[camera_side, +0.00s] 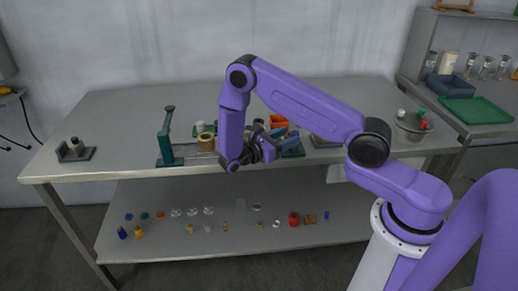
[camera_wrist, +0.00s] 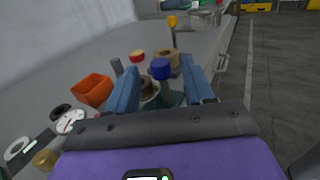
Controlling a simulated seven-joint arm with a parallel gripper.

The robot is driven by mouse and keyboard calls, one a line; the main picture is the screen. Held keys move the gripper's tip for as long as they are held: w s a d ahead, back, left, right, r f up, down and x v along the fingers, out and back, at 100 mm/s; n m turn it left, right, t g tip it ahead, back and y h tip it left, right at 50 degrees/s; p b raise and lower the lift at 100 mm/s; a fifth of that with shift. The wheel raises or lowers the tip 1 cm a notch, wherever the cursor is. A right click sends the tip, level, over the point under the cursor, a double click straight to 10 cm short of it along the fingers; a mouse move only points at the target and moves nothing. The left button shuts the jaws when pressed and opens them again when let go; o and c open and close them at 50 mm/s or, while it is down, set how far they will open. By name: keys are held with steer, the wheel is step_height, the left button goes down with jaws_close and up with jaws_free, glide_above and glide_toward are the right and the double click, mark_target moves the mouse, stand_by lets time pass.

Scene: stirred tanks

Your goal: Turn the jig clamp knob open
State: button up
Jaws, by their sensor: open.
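My gripper (camera_side: 293,139) is open, low over the front of the bench, with its blue fingers pointing right. In the wrist view the two fingers of my gripper (camera_wrist: 161,85) stand apart. Between them is a teal fixture (camera_wrist: 174,98) with a round brown-grey part (camera_wrist: 150,92); the fixture also shows beside the fingers in the side view (camera_side: 296,152). A blue round cap (camera_wrist: 160,68) shows just beyond. I cannot tell which part is the clamp knob, or whether a finger touches it; the fingers hide part of the fixture.
An orange bin (camera_wrist: 92,89) stands left of the fingers in the wrist view. A teal upright press (camera_side: 166,140) and a dark block with a post (camera_side: 75,151) stand further left on the bench. A grey bowl (camera_side: 412,126) stands at the right. The bench's front edge is close.

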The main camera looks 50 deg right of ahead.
steer(key=v, duration=1.1)
steer(key=shift+a, duration=0.15)
steer(key=shift+c, duration=0.2)
steer(key=n+t, duration=0.6)
steer(key=t, duration=0.3)
glide_toward(295, 133)
steer(key=x, duration=1)
steer(key=shift+f, duration=0.25)
steer(key=c, duration=0.9)
